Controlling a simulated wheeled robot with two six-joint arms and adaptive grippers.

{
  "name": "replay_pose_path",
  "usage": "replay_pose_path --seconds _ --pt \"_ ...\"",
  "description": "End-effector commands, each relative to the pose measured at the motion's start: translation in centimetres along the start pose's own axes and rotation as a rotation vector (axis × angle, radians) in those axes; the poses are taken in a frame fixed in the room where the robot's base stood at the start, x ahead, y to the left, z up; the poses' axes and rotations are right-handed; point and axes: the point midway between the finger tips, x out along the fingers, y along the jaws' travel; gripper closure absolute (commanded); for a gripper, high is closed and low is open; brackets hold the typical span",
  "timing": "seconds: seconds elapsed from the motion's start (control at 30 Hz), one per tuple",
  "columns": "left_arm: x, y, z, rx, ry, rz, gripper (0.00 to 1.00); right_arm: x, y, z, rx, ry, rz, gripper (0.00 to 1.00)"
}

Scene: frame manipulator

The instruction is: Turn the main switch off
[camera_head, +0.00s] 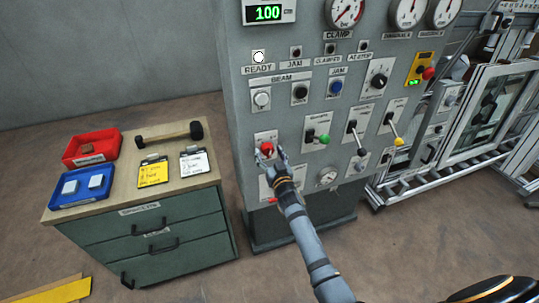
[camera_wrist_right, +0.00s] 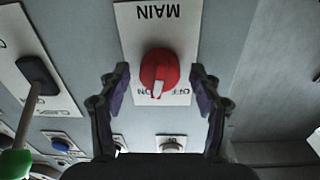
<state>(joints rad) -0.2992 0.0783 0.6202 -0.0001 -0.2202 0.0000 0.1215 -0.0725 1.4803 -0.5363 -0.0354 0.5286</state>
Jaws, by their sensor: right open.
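The main switch is a red rotary knob (camera_head: 267,149) with a white pointer, on a white plate on the grey control panel. In the right wrist view the knob (camera_wrist_right: 159,70) sits under upside-down MAIN lettering. Its pointer points down, slightly left, at the OFF and ON lettering, which it partly covers. My right gripper (camera_head: 273,155) is at the knob. Its open fingers (camera_wrist_right: 160,82) stand on either side of the knob, with visible gaps. My left gripper is not in view.
A green lever (camera_wrist_right: 22,140) sits left in the wrist view. Other panel controls include a green-knobbed switch (camera_head: 324,139) and a yellow-tipped lever (camera_head: 398,141). A drawer cabinet (camera_head: 150,235) with red (camera_head: 92,147) and blue (camera_head: 82,186) trays stands left of the panel.

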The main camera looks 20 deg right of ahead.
Motion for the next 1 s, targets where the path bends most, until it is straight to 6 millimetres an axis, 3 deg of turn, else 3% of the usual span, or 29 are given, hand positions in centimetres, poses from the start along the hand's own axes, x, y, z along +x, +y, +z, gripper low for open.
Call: replay_pose_path --seconds 0.07,0.43,0.77,1.0 --pt "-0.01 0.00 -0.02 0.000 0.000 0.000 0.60 -0.02 0.00 0.00 0.000 0.000 0.000 0.40" --pt "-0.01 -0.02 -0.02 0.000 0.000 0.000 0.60 -0.04 0.00 0.00 0.000 0.000 0.000 0.90" --pt "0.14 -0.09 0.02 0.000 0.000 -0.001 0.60 -0.05 -0.01 0.06 -0.054 0.003 0.000 0.90" --pt "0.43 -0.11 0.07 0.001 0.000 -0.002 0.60 -0.05 -0.02 0.10 -0.214 0.010 -0.001 0.90"
